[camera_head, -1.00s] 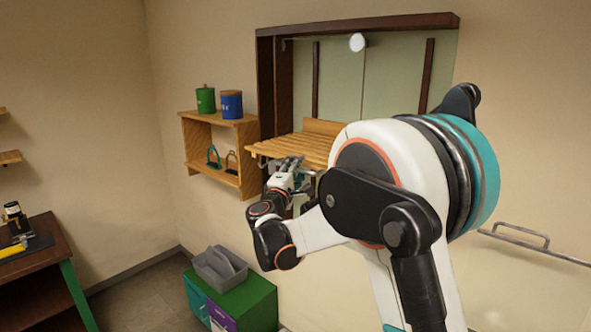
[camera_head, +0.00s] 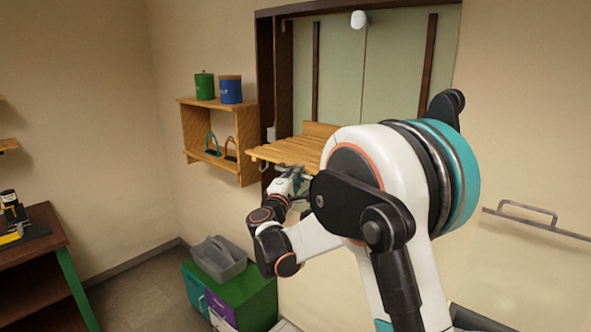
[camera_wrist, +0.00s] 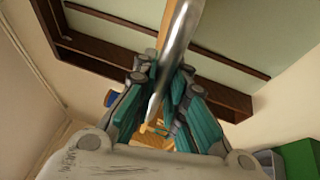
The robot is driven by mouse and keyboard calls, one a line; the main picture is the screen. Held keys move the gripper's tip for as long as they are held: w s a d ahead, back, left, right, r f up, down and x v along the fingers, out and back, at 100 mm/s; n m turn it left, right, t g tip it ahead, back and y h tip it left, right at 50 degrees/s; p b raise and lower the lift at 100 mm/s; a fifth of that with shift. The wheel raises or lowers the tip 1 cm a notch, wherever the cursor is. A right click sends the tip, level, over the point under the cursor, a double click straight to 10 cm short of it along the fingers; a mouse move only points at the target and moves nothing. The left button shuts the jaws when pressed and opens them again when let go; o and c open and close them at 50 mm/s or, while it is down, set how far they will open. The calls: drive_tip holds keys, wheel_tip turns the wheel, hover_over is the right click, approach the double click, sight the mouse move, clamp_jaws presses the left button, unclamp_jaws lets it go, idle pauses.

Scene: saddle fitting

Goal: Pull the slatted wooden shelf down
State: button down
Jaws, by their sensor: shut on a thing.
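The slatted wooden shelf (camera_head: 290,152) juts out, roughly level, from the dark-framed wall recess in the head view. My gripper (camera_head: 290,183) is under its front edge, and my arm hides the shelf's right part. In the wrist view, a shiny metal bar (camera_wrist: 178,45) runs between the fingers of my gripper (camera_wrist: 165,100), which is shut on it. The bar's joint to the shelf cannot be made out. A small patch of light wood (camera_wrist: 155,138) shows beyond the fingers.
A wooden wall box (camera_head: 213,103) with green and blue canisters hangs left of the recess. A green cabinet (camera_head: 255,292) with a grey caddy (camera_head: 218,258) stands below. A dark table (camera_head: 45,240) is at far left. A rail (camera_head: 535,220) is on the right wall.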

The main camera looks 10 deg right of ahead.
wheel_tip(320, 180, down, 33)
drive_tip(key=b, duration=2)
drive_tip(key=shift+f+b, duration=0.15)
drive_tip(key=shift+b, duration=0.2)
drive_tip(key=shift+s+f, duration=0.1)
drive_tip(key=c, duration=1.6)
unclamp_jaws()
drive_tip(key=v, duration=1.2)
